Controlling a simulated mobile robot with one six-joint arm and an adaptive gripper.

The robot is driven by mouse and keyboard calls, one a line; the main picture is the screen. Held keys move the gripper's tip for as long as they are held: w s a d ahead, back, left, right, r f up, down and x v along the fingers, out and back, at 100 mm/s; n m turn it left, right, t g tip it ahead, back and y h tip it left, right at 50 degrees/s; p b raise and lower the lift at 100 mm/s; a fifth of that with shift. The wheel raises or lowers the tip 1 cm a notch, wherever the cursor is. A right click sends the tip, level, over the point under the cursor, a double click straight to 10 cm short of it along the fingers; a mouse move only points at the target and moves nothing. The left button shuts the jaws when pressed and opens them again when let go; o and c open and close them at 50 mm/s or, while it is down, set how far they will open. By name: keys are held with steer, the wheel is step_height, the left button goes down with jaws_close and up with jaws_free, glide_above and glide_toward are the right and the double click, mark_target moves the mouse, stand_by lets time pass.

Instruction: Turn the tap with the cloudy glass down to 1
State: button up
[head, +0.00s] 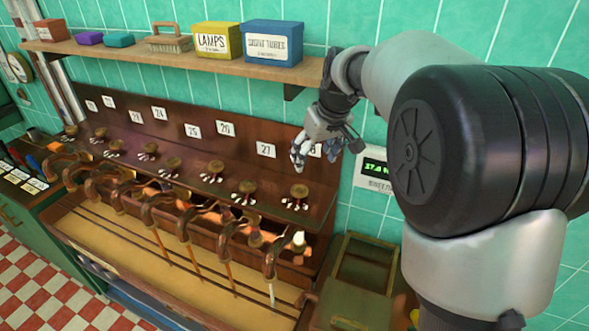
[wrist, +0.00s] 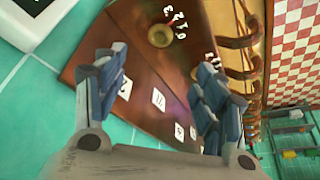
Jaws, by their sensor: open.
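My gripper (head: 316,150) is open and empty, in front of the right end of the dark wooden panel, above the rightmost brass tap knob (head: 299,191). In the wrist view its two fingers stand wide apart (wrist: 162,65), with the panel behind them. A brass knob (wrist: 160,35) with digits 0 to 3 beside it shows beyond the fingertips. Several similar knobs run along the panel, including one at its left (head: 244,196). A pale, whitish piece (head: 299,240) shows near the rightmost copper pipe. I cannot tell for sure which glass is cloudy, nor read the knob settings.
Several curved copper pipes (head: 184,229) stick out in front of the panel over a tan tray (head: 120,240). A shelf (head: 130,52) with boxes hangs above. A green digital display (head: 375,167) is right of the panel. A wooden box (head: 365,262) stands at lower right.

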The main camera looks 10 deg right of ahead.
mark_target(299, 190)
steer(key=b+x, duration=0.2)
steer(key=x, duration=1.5)
steer(key=shift+s+b, duration=0.1)
steer(key=shift+b, duration=0.3)
steer(key=shift+c, duration=0.3)
steer(key=c, duration=1)
steer(key=shift+a, duration=0.1)
steer(key=shift+a+m+h+p, duration=0.1)
steer(key=shift+m+h+p, duration=0.5)
steer(key=shift+m+p, duration=0.6)
steer(key=shift+a+m+h+b, duration=0.15)
steer(key=shift+m+h, duration=0.15)
steer(key=shift+m, duration=0.55)
steer(key=shift+m+h+b, duration=0.15)
steer(key=shift+m+h, duration=0.15)
steer(key=shift+m, duration=0.55)
